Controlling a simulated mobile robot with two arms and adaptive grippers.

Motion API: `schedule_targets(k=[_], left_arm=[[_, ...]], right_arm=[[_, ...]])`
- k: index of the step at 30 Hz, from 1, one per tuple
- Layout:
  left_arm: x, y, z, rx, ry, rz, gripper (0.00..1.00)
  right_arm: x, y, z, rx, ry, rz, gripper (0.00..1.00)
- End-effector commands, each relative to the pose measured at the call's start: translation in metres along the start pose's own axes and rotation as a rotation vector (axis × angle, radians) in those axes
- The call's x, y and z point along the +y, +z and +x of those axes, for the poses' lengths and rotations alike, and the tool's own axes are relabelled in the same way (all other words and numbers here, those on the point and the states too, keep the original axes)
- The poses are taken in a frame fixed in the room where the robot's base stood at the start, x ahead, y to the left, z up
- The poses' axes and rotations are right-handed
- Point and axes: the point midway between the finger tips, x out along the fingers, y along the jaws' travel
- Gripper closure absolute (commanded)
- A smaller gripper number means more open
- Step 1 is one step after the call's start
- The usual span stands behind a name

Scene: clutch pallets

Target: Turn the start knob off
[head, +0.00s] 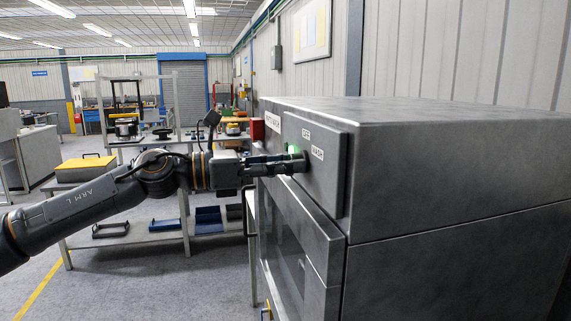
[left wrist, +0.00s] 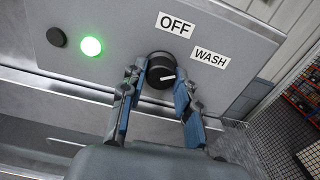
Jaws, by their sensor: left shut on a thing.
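The start knob (left wrist: 159,60) is round and black, on the grey control panel (left wrist: 225,25) of a large metal machine. Its white pointer mark points right, roughly toward the WASH label (left wrist: 210,57) and not up at the OFF label (left wrist: 175,24). My left gripper (left wrist: 158,80) has one blue-padded finger on each side of the knob and is shut on it. In the head view my left gripper (head: 292,164) reaches the panel from the left, and the knob is mostly hidden behind its fingers. My right gripper is in neither view.
A lit green lamp (left wrist: 91,46) and a dark button (left wrist: 56,37) sit left of the knob. The machine (head: 450,170) fills the right of the head view. A bench with a yellow box (head: 85,168) stands behind my left arm. Grey floor is open at lower left.

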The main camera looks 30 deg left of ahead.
Motion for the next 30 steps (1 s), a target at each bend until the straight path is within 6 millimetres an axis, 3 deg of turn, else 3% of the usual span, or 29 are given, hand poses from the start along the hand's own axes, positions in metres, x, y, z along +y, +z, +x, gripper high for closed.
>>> schedule_targets(k=[8, 30], left_arm=[[0.0, 0.0, 0.0, 0.001, 0.0, -0.133, 1.0], [-0.001, 0.001, 0.0, 0.001, 0.001, -0.796, 1.0]], right_arm=[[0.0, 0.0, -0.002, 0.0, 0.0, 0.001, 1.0], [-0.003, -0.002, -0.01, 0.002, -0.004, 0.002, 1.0]])
